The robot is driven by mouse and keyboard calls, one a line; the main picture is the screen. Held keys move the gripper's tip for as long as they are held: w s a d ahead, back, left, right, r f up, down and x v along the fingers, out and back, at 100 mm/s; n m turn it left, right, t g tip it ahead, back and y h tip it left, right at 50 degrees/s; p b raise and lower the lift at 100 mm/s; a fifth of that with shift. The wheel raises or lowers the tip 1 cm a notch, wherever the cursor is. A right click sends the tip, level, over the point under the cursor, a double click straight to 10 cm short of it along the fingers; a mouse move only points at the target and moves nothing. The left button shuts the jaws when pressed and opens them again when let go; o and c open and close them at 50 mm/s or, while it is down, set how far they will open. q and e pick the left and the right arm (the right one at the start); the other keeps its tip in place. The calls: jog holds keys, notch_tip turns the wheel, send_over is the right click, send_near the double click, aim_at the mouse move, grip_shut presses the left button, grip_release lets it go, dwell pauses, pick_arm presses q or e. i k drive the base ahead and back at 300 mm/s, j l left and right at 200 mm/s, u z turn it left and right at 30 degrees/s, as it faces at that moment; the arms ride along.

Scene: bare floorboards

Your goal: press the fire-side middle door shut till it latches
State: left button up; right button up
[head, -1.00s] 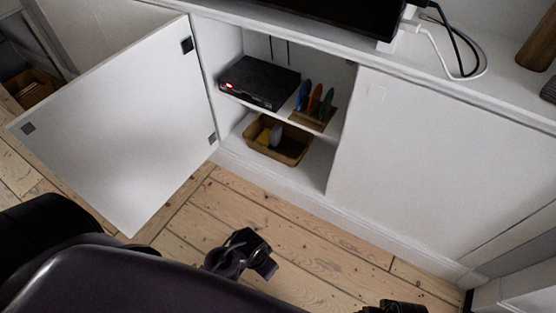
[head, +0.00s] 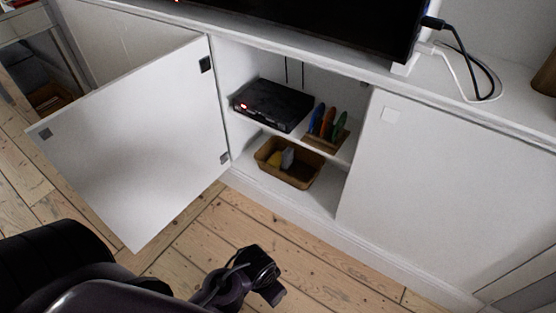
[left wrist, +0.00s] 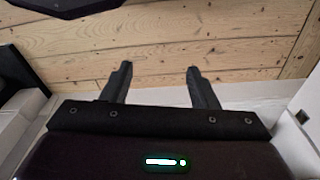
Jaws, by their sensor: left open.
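The open middle door (head: 130,140) is a plain white panel in the head view, swung wide out to the left of its compartment. Its hinges sit on the edge by the opening, and a small grey plate (head: 45,133) marks its free corner. My left gripper (head: 268,282) is low in front of the cabinet, right of the door's bottom corner and apart from it. In the left wrist view its two fingers (left wrist: 157,80) are spread and empty over floorboards. My right gripper is out of view.
The open compartment holds a black box (head: 273,104) with a red light, a rack of coloured items (head: 325,138) and a basket (head: 288,178). A closed white door (head: 440,190) is to the right. Bare floorboards (head: 200,235) lie in front. Cables (head: 470,70) lie on top.

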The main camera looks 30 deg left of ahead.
aim_at(139, 148)
jog(key=u, duration=0.45)
jog(key=k+u, duration=0.1)
jog(key=u, duration=0.85)
jog(key=j+u, duration=0.1)
jog(key=u, duration=0.85)
jog(key=k+j, duration=0.05)
jog(key=j, duration=0.05)
